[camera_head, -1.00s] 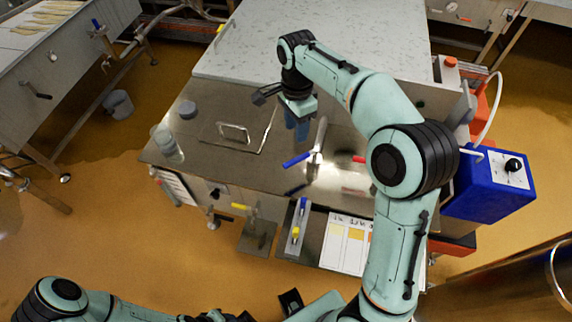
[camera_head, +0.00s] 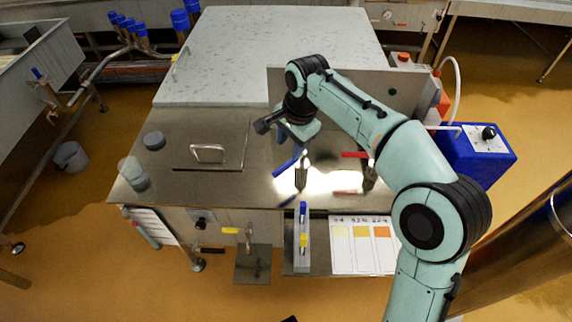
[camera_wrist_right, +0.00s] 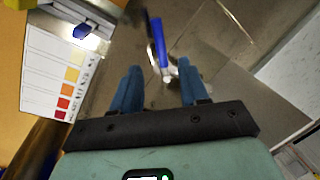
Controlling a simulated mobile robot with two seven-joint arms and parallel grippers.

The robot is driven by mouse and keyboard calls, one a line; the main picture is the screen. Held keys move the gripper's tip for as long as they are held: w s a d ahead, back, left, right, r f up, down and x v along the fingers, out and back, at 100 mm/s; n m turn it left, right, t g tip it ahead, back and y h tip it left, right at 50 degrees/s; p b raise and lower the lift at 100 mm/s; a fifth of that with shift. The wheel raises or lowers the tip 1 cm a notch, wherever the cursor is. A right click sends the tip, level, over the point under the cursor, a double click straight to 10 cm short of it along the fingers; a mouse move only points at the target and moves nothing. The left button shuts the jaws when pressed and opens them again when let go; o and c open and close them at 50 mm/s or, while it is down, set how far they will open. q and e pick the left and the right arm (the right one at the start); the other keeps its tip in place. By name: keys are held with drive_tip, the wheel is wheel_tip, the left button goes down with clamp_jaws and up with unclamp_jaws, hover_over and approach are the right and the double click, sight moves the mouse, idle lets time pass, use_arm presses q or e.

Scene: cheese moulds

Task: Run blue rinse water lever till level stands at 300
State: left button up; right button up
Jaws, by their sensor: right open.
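The blue lever (camera_head: 287,166) sits on a metal tap on the steel worktop (camera_head: 225,185). It also shows in the right wrist view (camera_wrist_right: 157,32), ahead of and between the fingertips. My right gripper (camera_head: 285,143) is just above and behind the blue lever in the head view. In the right wrist view its two blue fingers (camera_wrist_right: 158,75) are apart with nothing clamped between them. A clear beaker (camera_head: 134,174) stands at the worktop's left; its level marks are too small to read. My left gripper is out of view.
A red lever (camera_head: 355,155) sits right of the blue one. A colour chart (camera_head: 361,246) and a narrow tray with a yellow item (camera_head: 303,241) are at the front edge. A blue box (camera_head: 478,157) stands right. A dark round puck (camera_head: 154,140) lies near the beaker.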

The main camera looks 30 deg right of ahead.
sight(284, 166)
drive_tip(key=f, duration=0.3)
drive_tip(key=w+f+b, duration=0.1)
drive_tip(key=f, duration=0.5)
drive_tip(key=shift+w+a+f+b, duration=0.1)
drive_tip(key=shift+w+a+b, duration=0.15)
drive_tip(key=shift+w+b, duration=0.15)
clamp_jaws()
